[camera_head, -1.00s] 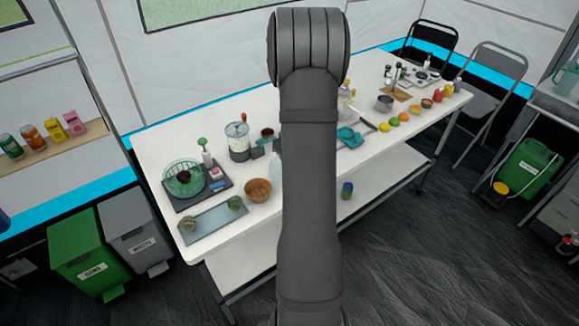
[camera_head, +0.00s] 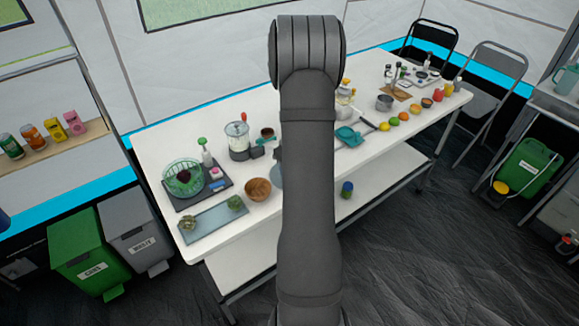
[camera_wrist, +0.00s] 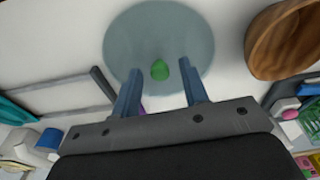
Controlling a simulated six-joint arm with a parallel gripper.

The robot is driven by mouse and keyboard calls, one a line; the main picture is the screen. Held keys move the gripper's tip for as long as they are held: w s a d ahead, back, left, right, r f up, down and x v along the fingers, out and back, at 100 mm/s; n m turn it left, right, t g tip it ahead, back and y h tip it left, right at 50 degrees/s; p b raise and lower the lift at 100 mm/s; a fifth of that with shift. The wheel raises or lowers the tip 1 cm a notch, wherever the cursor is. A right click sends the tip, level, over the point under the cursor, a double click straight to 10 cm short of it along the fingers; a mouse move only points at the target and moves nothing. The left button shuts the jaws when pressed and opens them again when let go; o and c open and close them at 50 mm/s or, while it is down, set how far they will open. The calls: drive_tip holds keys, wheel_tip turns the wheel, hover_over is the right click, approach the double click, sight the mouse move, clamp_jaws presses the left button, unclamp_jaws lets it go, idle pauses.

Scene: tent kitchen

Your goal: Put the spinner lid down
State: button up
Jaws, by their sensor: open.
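In the head view only a pale sliver of the lid (camera_head: 276,179) shows left of my arm. My gripper (camera_wrist: 160,68) is open, with a finger on either side of the knob in the picture and visible gaps between. I cannot tell how high the fingers are above the lid. My arm hides most of the gripper in the head view. The green spinner bowl (camera_head: 167,184) stands at the table's left end.
A wooden bowl (camera_head: 258,190) is close beside the lid; it also shows in the wrist view (camera_wrist: 257,50). A glass board (camera_head: 212,222) with green vegetables lies at the front left. A blender (camera_head: 238,142) stands behind. A teal pan (camera_head: 348,136) is right of my arm.

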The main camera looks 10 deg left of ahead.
wheel_tip(320, 180, up, 12)
drive_tip(key=s+d, duration=0.1)
drive_tip(key=shift+r, duration=0.15)
idle(0.4)
drive_tip(key=f, duration=0.7)
drive_tip(key=w+a+f, duration=0.1)
drive_tip(key=f, duration=0.3)
drive_tip(key=shift+f, duration=0.45)
drive_tip(key=shift+r, duration=1.9)
